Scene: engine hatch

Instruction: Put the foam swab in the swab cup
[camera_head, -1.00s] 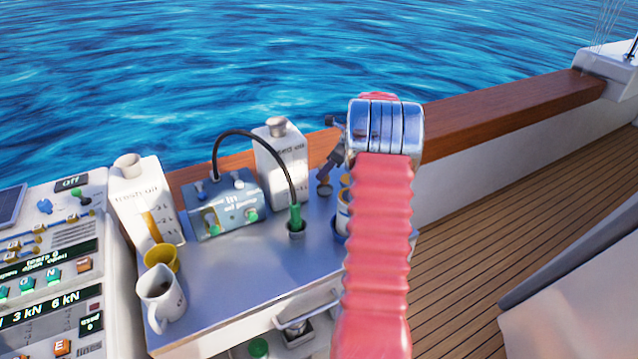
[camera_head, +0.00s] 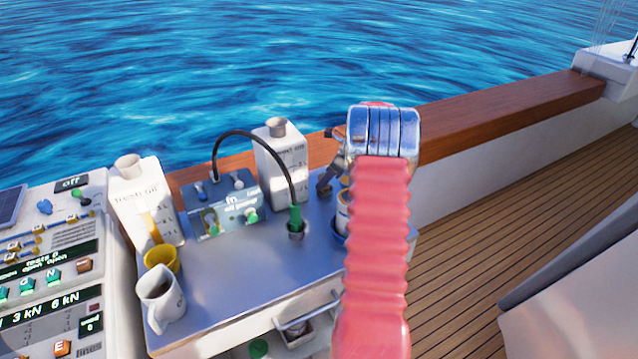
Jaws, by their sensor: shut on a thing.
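My gripper (camera_head: 327,184) shows only in part, as grey pieces at the left edge of my pink arm, over the back right of the bench top. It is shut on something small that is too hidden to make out. I cannot clearly pick out the foam swab. A pale cup with a blue base (camera_head: 341,218) stands at the right of the bench, partly hidden behind my arm. A yellow cup (camera_head: 161,259) stands at the left. I cannot tell for certain which one is the swab cup.
A white mug (camera_head: 160,298) stands at the front left. White oil containers (camera_head: 140,200) (camera_head: 281,160) flank a blue-grey box (camera_head: 222,203), whose black cable arches to a green plug (camera_head: 296,217). The middle of the bench top (camera_head: 235,280) is clear. A wooden rail runs behind.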

